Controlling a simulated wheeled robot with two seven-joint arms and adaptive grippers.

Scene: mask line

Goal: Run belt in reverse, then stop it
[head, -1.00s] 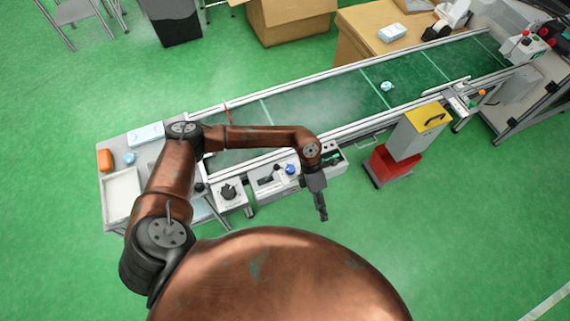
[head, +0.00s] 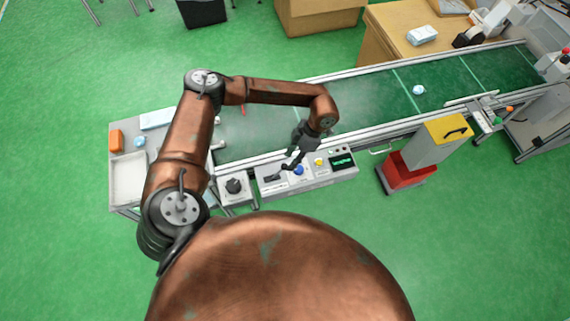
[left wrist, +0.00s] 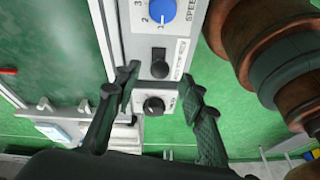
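The conveyor belt (head: 370,97) is green with pale cross lines and runs from lower left to upper right. A grey control panel (head: 313,178) sits on its near side, with a black switch (head: 272,178), a blue knob (head: 299,170), a yellow button (head: 319,161) and a lit display (head: 343,161). My left gripper (head: 291,164) hangs over this panel by the blue knob. In the left wrist view its fingers (left wrist: 160,80) are apart and empty, with the black rocker switch (left wrist: 159,63) and a black knob (left wrist: 154,105) showing between them. The blue speed knob (left wrist: 162,9) is beyond. My right gripper is not seen.
A small pale item (head: 419,90) lies on the belt. A separate box with a black knob (head: 234,186) stands left of the panel. A red and grey unit with a yellow top (head: 447,128) stands to the right. A white tray (head: 130,177) is at the left end.

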